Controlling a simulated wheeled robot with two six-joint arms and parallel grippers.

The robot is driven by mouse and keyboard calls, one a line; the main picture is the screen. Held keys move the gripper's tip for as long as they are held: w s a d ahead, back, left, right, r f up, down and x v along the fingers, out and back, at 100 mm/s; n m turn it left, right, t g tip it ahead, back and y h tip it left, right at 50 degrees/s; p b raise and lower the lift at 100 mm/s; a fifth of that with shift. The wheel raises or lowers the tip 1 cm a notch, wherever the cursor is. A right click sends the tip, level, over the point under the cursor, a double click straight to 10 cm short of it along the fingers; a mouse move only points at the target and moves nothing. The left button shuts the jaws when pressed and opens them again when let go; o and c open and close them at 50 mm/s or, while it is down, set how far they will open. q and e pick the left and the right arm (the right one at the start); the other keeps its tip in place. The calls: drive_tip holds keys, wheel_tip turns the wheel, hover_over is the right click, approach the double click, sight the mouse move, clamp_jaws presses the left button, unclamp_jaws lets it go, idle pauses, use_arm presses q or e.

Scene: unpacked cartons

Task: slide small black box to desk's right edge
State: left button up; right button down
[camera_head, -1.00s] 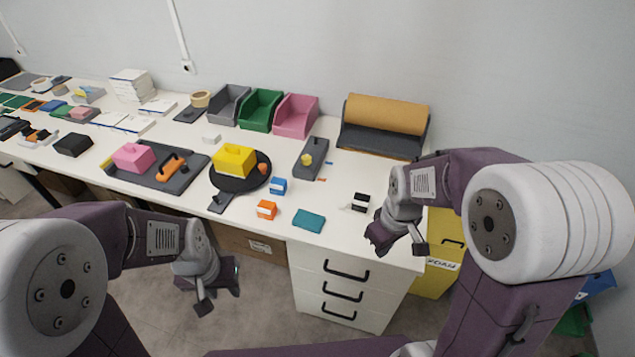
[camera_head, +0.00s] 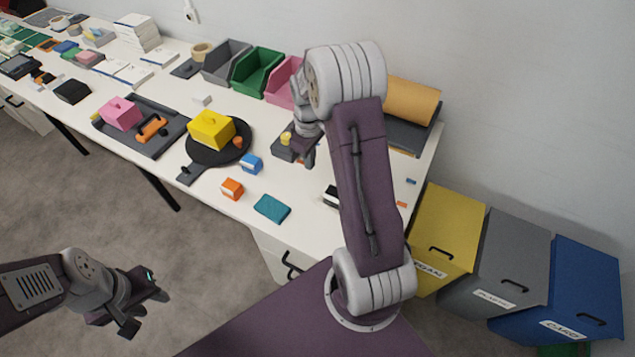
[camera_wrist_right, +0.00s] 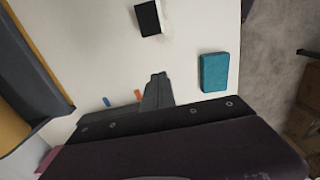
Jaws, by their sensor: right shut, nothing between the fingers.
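The small black box (camera_head: 331,196) with a white face is on the white desk (camera_head: 300,205), partly hidden behind my right forearm. It also shows in the right wrist view (camera_wrist_right: 148,18), at the top, apart from the fingers. My right gripper (camera_head: 309,160) is over the desk by the grey tray, up and left of the box in the head view. In the right wrist view its fingers (camera_wrist_right: 158,82) are together and empty. My left gripper (camera_head: 142,312) hangs in front of the desk over the floor, its fingers apart and empty. The desk's right edge (camera_head: 427,165) is beyond my right arm.
A teal box (camera_head: 272,208), an orange box (camera_head: 232,189) and a blue box (camera_head: 251,163) lie left of the black box. Small blue and orange strips lie near the right edge. A yellow bin (camera_head: 445,225) stands beside the desk's right end. A brown roll (camera_head: 410,100) is at the back.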

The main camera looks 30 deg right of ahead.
drive_tip(key=f, duration=1)
drive_tip(key=shift+s+a+f, duration=0.1)
drive_tip(key=shift+s+f, duration=0.1)
drive_tip(key=s, duration=0.1)
drive_tip(key=s+d, duration=0.1)
drive_tip(key=s, duration=0.1)
drive_tip(key=shift+d+r, duration=0.3)
drive_tip(key=shift+d, duration=0.05)
drive_tip(key=shift+s, duration=0.35)
use_arm(q)
drive_tip(key=shift+a+r, duration=0.2)
drive_tip(key=shift+a, duration=0.05)
use_arm(e)
drive_tip(key=shift+w, duration=0.1)
